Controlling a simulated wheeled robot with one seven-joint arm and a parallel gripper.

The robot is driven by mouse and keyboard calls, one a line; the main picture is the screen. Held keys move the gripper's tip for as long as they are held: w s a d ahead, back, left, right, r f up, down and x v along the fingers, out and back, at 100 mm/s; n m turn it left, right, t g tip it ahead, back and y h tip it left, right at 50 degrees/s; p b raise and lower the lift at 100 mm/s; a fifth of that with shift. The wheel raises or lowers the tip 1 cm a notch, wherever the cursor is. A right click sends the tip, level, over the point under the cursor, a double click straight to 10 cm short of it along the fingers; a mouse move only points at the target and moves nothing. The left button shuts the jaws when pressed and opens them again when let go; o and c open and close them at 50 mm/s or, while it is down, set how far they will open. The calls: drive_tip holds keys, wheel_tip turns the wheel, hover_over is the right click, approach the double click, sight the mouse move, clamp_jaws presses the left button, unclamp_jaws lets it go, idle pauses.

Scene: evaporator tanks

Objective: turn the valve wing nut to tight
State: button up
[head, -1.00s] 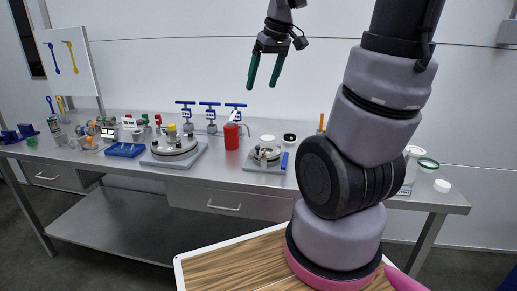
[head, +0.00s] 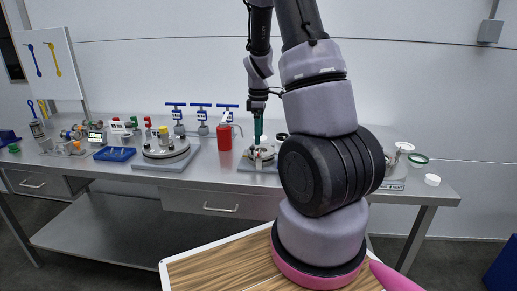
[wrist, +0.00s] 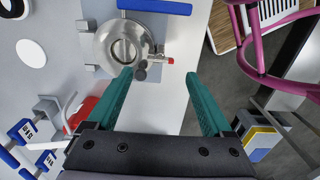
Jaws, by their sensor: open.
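A small round steel tank (wrist: 124,45) stands on a grey plate, seen from above in the wrist view; in the head view the tank (head: 260,153) is partly hidden by my arm. A small valve (wrist: 155,60) with a red tip sticks out of the tank's side, with a dark knob-like part (wrist: 140,74) beside it. I cannot make out the wing nut's shape or angle clearly. My gripper (wrist: 158,75) has its green fingers wide apart and empty, above the valve side of the tank. In the head view my gripper (head: 258,128) points down over the tank.
A blue bar (wrist: 155,6) lies beyond the tank. A red canister (head: 225,137) and blue-handled valves (head: 201,116) stand left of it. A larger round vessel (head: 166,146) and a blue tray (head: 115,154) are farther left. The bench's front edge is close to the tank.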

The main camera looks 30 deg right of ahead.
sight(259, 154)
wheel_tip(259, 154, down, 6)
idle(0.4)
clamp_jaws()
